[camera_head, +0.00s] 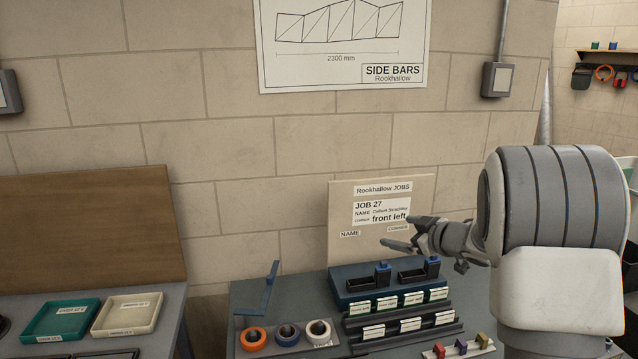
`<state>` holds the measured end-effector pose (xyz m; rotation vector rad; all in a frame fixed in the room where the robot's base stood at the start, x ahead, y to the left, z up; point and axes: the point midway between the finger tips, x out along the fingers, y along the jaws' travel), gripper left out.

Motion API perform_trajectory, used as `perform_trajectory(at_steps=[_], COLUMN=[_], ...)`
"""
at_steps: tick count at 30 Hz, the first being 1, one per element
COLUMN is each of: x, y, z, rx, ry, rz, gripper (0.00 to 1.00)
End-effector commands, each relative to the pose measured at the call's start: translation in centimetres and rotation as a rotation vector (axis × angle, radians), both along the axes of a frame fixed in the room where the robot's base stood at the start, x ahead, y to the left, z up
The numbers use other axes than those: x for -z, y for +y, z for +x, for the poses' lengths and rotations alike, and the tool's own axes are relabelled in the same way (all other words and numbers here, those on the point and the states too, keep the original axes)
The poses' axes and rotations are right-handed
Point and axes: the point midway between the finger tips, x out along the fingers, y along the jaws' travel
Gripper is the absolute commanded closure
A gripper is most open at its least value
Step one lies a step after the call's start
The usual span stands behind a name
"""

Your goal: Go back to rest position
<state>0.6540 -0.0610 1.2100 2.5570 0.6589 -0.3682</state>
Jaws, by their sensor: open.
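My gripper (398,232) is in the middle right of the head view, at the end of my grey and white arm. Its two fingers point left and are spread apart, with nothing between them. It is in front of the job board (343,215), which reads "JOB 27" and "front left", and it hides part of the board's lower right. The gripper is above the dark blue rack (350,284) on the bench and looks clear of it.
The bench (245,300) holds tape rolls (254,338), a blue bracket (271,285), label cards (387,304) and small coloured blocks (461,346). A teal tray (38,322) and a cream tray (105,326) sit on a left table. Wall space left of the board is clear.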

Motion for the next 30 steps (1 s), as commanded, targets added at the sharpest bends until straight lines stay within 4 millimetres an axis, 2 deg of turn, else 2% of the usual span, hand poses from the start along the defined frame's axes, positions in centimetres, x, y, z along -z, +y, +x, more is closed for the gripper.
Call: perform_trajectory(at_steps=[1, 6, 8, 12, 16, 20, 27, 30], x=[-2.4, -7.5, -8.8, -10.6, -10.9, -10.1, -6.7, -5.2], y=[-0.5, -2.7, -3.3, -4.1, -4.0, -2.9, 1.2, 3.2], z=[-0.4, -3.1, -4.7, -9.2, -14.3, -20.0, -31.3, -35.3], rx=[0.070, 0.305, 0.381, 0.536, 0.647, 0.721, 0.754, 0.734], ry=[-0.027, -0.047, -0.037, 0.021, 0.113, 0.234, 0.508, 0.612], rz=[-0.007, -0.015, -0.009, 0.012, 0.041, 0.075, 0.134, 0.150], gripper=[0.00, 0.00, 0.00, 0.00, 0.00, 0.00, 0.00, 0.00])
